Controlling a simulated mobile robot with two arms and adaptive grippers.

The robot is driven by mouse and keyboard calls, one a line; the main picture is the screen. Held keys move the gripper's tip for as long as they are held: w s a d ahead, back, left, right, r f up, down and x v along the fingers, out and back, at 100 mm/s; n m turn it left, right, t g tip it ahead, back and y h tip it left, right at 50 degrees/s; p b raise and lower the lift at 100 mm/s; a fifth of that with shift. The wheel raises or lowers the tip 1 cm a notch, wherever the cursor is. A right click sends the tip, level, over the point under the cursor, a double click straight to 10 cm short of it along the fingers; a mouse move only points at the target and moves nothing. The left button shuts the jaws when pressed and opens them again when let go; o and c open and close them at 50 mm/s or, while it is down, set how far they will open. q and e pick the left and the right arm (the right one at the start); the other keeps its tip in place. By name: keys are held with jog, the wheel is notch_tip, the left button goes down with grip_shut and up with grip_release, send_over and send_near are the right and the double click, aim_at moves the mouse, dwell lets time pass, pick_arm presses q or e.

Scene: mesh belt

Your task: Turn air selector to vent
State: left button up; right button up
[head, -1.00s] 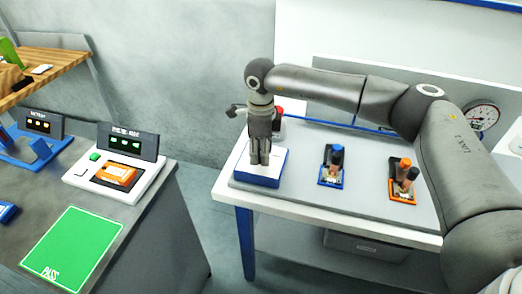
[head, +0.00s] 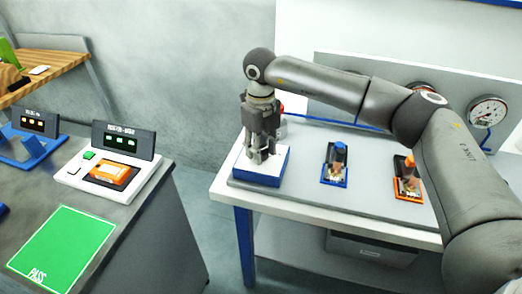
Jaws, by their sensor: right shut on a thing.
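A blue box with a white top (head: 270,174) stands at the left end of the grey bench; I take it to be the air selector's base. My right gripper (head: 257,160) points down over this box, its fingertips at the white top. It is shut on a small part there, which the fingers mostly hide, so its shape and any vent mark cannot be read. A red part (head: 282,110) shows just behind the gripper. My left gripper is not in view.
A blue-knobbed fixture (head: 336,165) and an orange-knobbed fixture (head: 408,178) stand to the right on the bench (head: 300,195). Pressure gauges, one at the right (head: 488,111), line the back panel. A separate counter with a green PASS mat (head: 62,245) is at left.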

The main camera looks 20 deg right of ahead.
jog(key=shift+m, duration=0.6)
jog(key=o, duration=1)
jog(key=shift+o, duration=0.2)
notch_tip(320, 180, up, 12)
